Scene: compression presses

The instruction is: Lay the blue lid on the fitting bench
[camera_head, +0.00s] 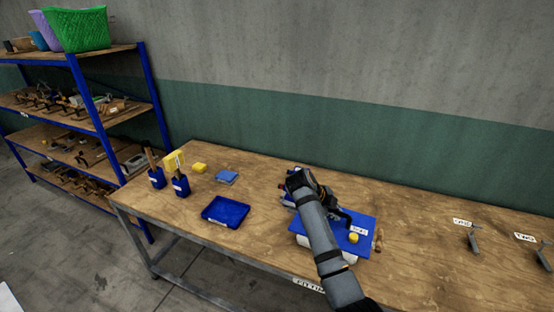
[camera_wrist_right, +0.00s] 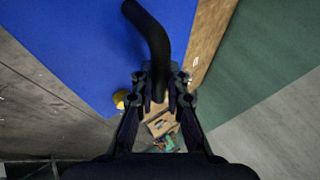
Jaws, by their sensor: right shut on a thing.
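The blue lid (camera_head: 350,232) is a flat blue panel with a white label, over the middle of the wooden fitting bench (camera_head: 270,232). It fills much of the right wrist view (camera_wrist_right: 75,45). My right gripper (camera_head: 330,203) is over the lid, shut on its curved black handle (camera_wrist_right: 152,35). A pale block shows under the lid's front edge; I cannot tell whether the lid touches it. My arm hides part of the lid. My left gripper is not in view.
A blue tray (camera_head: 225,210) lies left of the lid. A yellow knob (camera_head: 353,238) shows at the lid. Tagged tools (camera_head: 474,238) lie at right.

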